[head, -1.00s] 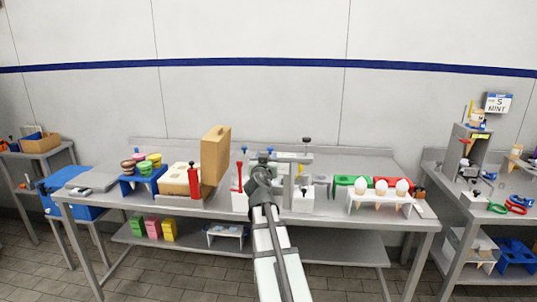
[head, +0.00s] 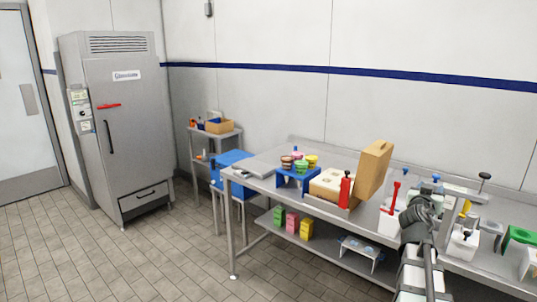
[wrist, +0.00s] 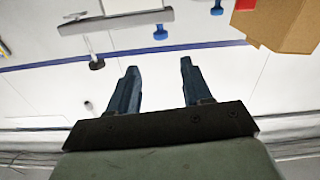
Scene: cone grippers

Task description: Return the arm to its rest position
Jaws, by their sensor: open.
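My gripper shows in the wrist view (wrist: 158,85) with its two blue-grey fingers apart and nothing between them. Behind the fingers are the pale wall and its blue stripe, which appear upside down. In the head view my arm rises from the lower right, in front of the steel workbench (head: 262,190). Its dark end is near the white containers on the bench; the fingers cannot be made out there.
The bench bears a blue stand (head: 297,178) with colored cups, a white box (head: 328,183), a red bottle (head: 345,190) and a tan box (head: 374,168). A steel cabinet (head: 125,150) stands at the left. The floor (head: 150,250) between is clear.

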